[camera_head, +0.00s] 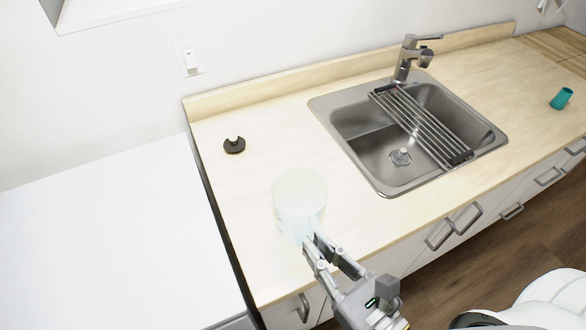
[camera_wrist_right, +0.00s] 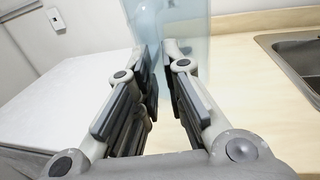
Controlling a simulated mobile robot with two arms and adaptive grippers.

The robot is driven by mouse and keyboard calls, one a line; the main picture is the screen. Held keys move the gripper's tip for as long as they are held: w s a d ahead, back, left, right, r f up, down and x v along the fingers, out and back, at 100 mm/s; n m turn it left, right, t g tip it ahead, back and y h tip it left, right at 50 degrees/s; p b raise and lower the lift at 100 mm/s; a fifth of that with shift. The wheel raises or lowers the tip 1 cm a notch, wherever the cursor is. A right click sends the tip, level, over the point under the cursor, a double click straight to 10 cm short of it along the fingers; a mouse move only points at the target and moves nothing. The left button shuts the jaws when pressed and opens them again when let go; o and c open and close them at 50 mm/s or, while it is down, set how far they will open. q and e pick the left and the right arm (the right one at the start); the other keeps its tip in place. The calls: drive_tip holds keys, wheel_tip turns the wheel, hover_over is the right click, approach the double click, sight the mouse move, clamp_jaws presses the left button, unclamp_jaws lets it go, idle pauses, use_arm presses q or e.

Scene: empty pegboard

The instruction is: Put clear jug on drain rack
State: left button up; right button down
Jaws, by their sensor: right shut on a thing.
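The clear jug (camera_head: 298,200) is a pale, see-through vessel over the front left part of the wooden counter. It also shows in the right wrist view (camera_wrist_right: 180,22), past the fingers. My right gripper (camera_head: 312,242) is shut on the near side of the jug; its fingers (camera_wrist_right: 160,75) are hard to separate from the jug's edge. I cannot tell whether the jug touches the counter. The drain rack (camera_head: 422,125), a set of metal bars with dark ends, lies across the sink to the right of the jug. My left gripper is not in view.
The steel sink (camera_head: 360,165) has a faucet (camera_head: 408,58) behind it. A small dark round object (camera_head: 234,145) lies at the back left of the counter. The counter between jug and sink is clear.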

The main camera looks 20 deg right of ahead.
drive_tip(key=shift+w+f+b, duration=0.15)
drive_tip(key=shift+b, duration=0.3)
drive_tip(key=w+b, duration=0.1)
drive_tip(key=w+d+f+b, duration=0.1)
drive_tip(key=w, duration=0.1)
drive_tip(key=w+f+b, duration=0.1)
drive_tip(key=w, duration=0.1)
drive_tip(key=shift+d+f, duration=0.15)
drive_tip(key=shift+f, duration=0.1)
drive_tip(key=shift+w+d, duration=0.2)
drive_tip(key=shift+w, duration=0.55)
drive_tip(key=w+f, duration=0.1)
drive_tip(key=f, duration=0.1)
drive_tip(key=w+d+f+b, duration=0.1)
drive_tip(key=w+f, duration=0.3)
drive_tip(key=shift+w+d+f, duration=0.2)
drive_tip(key=shift+d, duration=0.05)
drive_tip(key=f+b, duration=0.2)
drive_tip(key=f, duration=0.1)
drive_tip(key=shift+w+f+b, duration=0.2)
drive_tip(key=shift+f+b, duration=0.1)
drive_tip(key=shift+b, duration=0.05)
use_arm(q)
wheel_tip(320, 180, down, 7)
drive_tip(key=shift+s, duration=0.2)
use_arm(e)
drive_tip(key=shift+r, duration=0.1)
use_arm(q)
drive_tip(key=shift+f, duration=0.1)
